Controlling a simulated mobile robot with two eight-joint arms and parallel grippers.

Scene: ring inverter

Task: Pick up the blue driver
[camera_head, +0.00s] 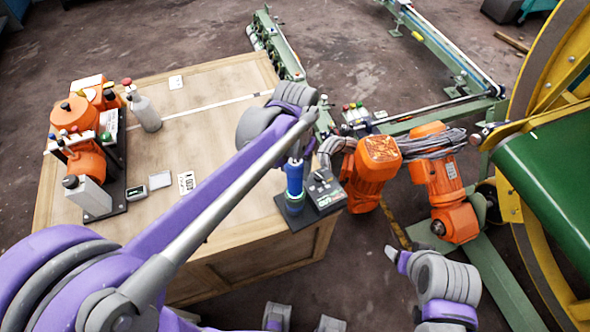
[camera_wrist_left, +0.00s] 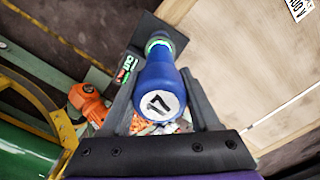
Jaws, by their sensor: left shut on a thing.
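The blue driver (camera_head: 294,183) stands upright at the right front corner of the wooden crate table, at the black charger base (camera_head: 325,193). I cannot tell whether it touches the base. My left gripper (camera_head: 298,151) reaches down onto its top from above. In the left wrist view the driver (camera_wrist_left: 160,93) shows its round end with a white "17" label, between the two dark fingers, which are shut on it. A green ring shows near its far end. Part of my right arm shows at the lower right; its fingers are not clear.
The wooden crate table (camera_head: 225,95) carries an orange machine (camera_head: 85,150), a grey bottle (camera_head: 146,112) and small cards on its left. Orange motors (camera_head: 372,168) stand close right of the driver. A yellow wheel and green belt (camera_head: 550,170) fill the far right.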

